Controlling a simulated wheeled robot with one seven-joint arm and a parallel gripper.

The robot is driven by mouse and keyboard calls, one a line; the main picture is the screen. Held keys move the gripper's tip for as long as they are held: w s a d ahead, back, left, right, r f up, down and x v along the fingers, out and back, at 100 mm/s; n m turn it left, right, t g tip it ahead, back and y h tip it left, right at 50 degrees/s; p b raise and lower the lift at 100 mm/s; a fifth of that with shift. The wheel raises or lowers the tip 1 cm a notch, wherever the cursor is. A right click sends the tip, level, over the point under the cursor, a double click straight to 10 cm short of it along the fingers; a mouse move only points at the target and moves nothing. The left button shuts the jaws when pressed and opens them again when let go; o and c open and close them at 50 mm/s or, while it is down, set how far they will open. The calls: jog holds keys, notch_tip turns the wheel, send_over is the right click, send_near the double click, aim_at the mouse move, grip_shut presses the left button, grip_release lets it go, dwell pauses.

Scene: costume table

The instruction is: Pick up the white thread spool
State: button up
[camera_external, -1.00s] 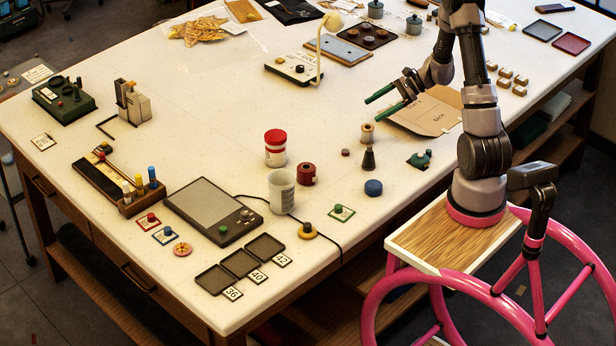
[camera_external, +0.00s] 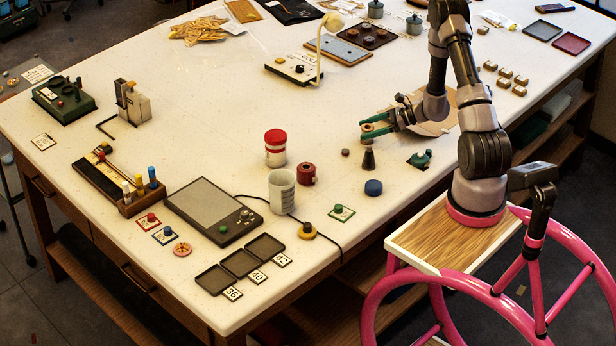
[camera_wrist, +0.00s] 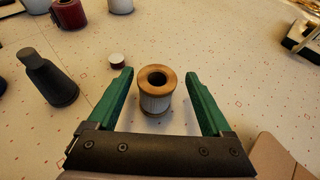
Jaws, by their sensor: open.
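The white thread spool (camera_wrist: 155,103) has wooden ends and stands upright on the table. In the wrist view it sits between the two green fingers of my gripper (camera_wrist: 160,100), with a visible gap on each side. My gripper is open and low over the table, with nothing held. In the external view, my gripper (camera_external: 374,127) is around the spool (camera_external: 367,130), which is partly hidden by the fingers.
A dark cone (camera_external: 369,158) stands close in front of the spool; it also shows in the wrist view (camera_wrist: 48,78). A small dark red disc (camera_wrist: 117,61) lies nearby. A brown cardboard piece (camera_external: 432,126) lies under my arm.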

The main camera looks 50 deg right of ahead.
aim_at(358, 142)
jog(key=x, duration=0.3)
jog(key=shift+w+a+f, duration=0.15)
jog(key=shift+a+f, duration=0.05)
jog(key=shift+a, duration=0.15)
grip_shut()
